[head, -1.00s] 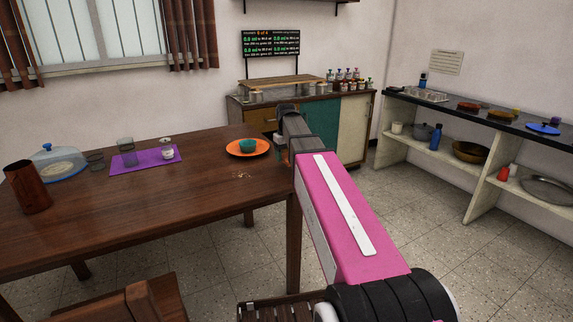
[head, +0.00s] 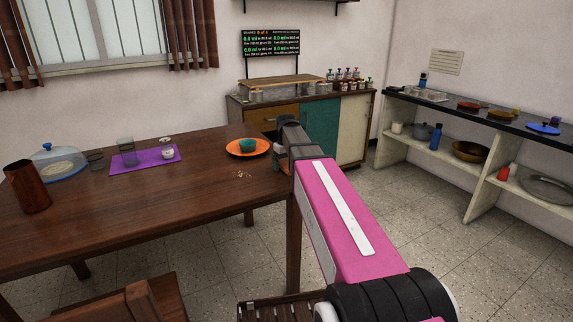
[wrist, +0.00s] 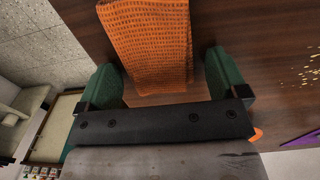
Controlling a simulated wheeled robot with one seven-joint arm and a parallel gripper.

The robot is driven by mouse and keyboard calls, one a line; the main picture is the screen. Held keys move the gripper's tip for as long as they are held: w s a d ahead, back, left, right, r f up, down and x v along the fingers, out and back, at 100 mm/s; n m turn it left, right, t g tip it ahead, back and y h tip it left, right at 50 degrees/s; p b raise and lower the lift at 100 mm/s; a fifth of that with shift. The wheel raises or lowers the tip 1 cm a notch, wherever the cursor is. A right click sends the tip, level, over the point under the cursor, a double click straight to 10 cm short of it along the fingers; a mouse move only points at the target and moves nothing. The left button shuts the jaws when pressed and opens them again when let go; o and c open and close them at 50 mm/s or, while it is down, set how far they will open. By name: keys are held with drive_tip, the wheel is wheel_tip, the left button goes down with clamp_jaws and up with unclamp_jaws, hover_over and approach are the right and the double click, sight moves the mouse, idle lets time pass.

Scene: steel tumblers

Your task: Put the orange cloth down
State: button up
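The orange cloth (wrist: 150,45) has a waffle weave and lies folded on the dark wooden table (wrist: 245,40), close to the table's edge in the wrist view. My gripper (wrist: 165,80) is open, with one green finger on each side of the cloth's near end. A gap shows between the right finger and the cloth; I cannot tell whether the left finger touches it. In the head view my gripper (head: 284,150) is at the table's right edge, and the cloth is hidden behind my arm.
An orange plate (head: 262,151) with a teal bowl (head: 247,145) stands left of my gripper. Crumbs (head: 243,175) lie nearby. A purple mat (head: 130,164) holds glassware. A brown tumbler (head: 28,187) and a blue-rimmed domed dish (head: 60,163) stand at the left. The table's front middle is clear.

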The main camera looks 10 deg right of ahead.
sight(286, 163)
drive_tip(key=shift+r, duration=0.1)
wheel_tip(286, 163, up, 12)
idle(0.6)
